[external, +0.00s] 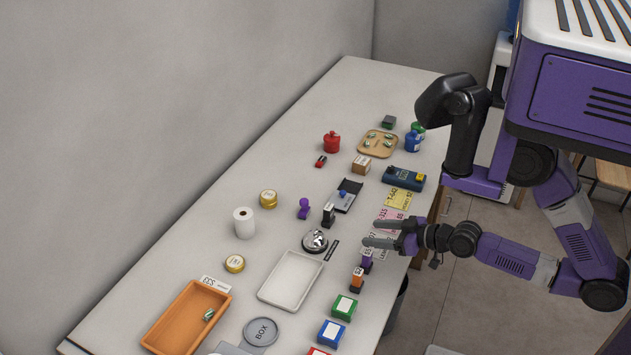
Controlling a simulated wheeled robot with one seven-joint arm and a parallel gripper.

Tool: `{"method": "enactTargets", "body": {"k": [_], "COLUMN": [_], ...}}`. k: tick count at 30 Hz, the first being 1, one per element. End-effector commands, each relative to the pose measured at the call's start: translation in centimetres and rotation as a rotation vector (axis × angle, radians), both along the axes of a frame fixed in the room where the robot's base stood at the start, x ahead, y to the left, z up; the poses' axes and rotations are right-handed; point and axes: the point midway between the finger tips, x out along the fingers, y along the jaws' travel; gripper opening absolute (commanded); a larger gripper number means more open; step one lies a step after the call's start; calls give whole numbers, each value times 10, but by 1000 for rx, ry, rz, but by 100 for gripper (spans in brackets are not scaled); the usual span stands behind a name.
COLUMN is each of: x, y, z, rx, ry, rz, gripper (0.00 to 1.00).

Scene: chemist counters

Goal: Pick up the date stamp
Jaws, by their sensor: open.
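I cannot tell by its markings which stamp is the date stamp. Several small upright stamps stand on the counter: a black and white one (328,215) behind the bell, one with a purple top (367,260), and one with an orange body (357,280) near the front edge. A purple knobbed piece (304,208) stands further back. My gripper (370,232) is open and empty, its fingers pointing left above the front edge of the counter. It is just above and behind the purple-topped stamp in the picture, apart from it as far as I can see.
A silver bell (315,241) and a white tray (273,297) lie left of my gripper. Green (343,307) and blue (331,333) boxes stand along the front edge. Pink and yellow papers (398,198) lie beyond the fingers. The back strip of the counter (250,160) is clear.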

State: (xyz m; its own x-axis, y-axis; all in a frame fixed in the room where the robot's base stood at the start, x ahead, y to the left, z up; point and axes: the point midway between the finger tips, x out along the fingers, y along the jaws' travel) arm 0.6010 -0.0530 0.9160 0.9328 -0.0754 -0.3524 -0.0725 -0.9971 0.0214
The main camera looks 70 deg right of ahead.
Motion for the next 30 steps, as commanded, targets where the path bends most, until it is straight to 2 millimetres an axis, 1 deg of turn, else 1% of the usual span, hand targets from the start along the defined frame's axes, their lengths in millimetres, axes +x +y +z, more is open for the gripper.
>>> {"method": "enactTargets", "body": {"k": [1,3,6,9,12,17,26,30], "x": [20,41,71,93,108,118,143,158], "y": [-6,-13,-21,-27,-30,-32,-32,-33], "z": [2,2,7,13,18,21,10,0], "rx": [2,5,12,18,20,22,23,23], "ry": [-6,5,14,22,26,31,32,33], "rz": [-2,4,21,40,58,72,73,72], "gripper": [58,58,58,58,58,58,58,58]}}
